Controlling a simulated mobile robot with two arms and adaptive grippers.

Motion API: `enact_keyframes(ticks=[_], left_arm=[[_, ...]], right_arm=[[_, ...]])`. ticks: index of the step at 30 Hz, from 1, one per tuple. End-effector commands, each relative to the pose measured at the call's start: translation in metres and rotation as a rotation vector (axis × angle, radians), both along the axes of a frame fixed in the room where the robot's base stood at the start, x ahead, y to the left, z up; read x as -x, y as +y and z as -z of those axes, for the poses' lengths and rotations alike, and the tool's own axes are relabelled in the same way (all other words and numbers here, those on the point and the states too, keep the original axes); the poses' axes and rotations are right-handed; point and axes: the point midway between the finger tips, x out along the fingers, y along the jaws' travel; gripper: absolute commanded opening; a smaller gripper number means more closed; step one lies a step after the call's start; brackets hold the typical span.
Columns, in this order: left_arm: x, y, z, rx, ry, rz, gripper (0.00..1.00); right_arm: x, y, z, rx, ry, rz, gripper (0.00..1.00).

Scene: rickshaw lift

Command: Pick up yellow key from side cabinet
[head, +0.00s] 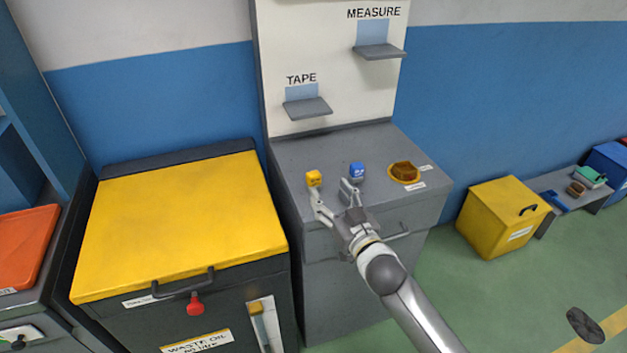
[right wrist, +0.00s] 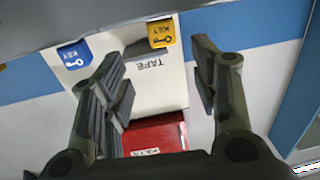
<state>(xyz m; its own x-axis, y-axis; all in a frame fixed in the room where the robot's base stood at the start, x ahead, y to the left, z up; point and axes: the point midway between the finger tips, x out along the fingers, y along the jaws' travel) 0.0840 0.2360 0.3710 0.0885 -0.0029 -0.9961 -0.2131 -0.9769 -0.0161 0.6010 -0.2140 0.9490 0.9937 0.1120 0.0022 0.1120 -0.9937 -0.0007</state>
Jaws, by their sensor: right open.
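The yellow key (head: 314,178) is a small block on the top of the grey side cabinet (head: 287,155), near its left side. It also shows in the right wrist view (right wrist: 161,33), labelled KEY. A blue key (head: 357,171) sits to its right, and in the right wrist view it is at the left (right wrist: 74,56). My right gripper (head: 332,191) is open and empty at the cabinet's front edge. Its left finger is just in front of the yellow key. In the right wrist view the yellow key lies beyond the fingertips, between the finger lines. My left gripper is out of view.
A brown block sits in a yellow round holder (head: 417,178) on the cabinet's right. TAPE (head: 308,108) and MEASURE (head: 379,52) shelves are on the panel behind. A yellow-lidded waste oil bin (head: 180,225) stands left. A yellow box (head: 500,215) is on the floor right.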

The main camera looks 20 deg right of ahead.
Motion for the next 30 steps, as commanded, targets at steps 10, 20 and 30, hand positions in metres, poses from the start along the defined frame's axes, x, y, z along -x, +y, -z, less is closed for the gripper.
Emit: enact_keyframes(ticks=[10,20,30], left_arm=[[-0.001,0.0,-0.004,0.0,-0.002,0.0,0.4],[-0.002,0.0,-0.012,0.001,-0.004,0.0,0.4],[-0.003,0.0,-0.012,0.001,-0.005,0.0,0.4]], right_arm=[[-0.03,0.004,0.0,0.001,0.001,0.001,0.55],[-0.067,0.013,0.003,0.0,0.002,0.001,0.55],[-0.078,0.014,0.004,0.0,0.002,0.001,0.55]])
